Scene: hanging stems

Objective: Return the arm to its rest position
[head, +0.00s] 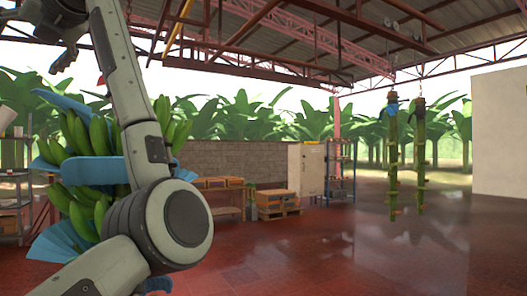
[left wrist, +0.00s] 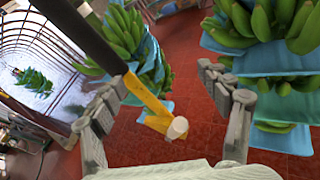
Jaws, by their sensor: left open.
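My left arm rises across the left of the head view, and its gripper (head: 64,58) is high at the upper left, partly cut off by the frame edge. In the left wrist view the gripper (left wrist: 168,78) is open, with its two fingers wide apart and nothing between the fingertips. A bunch of green bananas (head: 80,192) with blue sheets between its hands hangs behind my arm, partly hidden by it. Green bananas with blue sheets also show at the right (left wrist: 262,30) and top (left wrist: 122,32) of the left wrist view. My right gripper does not show.
A yellow bar (left wrist: 148,95) with a white end shows beyond the fingers. Two mostly bare stems (head: 393,160) hang at the right. Crates on a pallet (head: 278,204), a cabinet (head: 306,170) and shelves stand farther back. The red floor (head: 330,250) at centre is clear.

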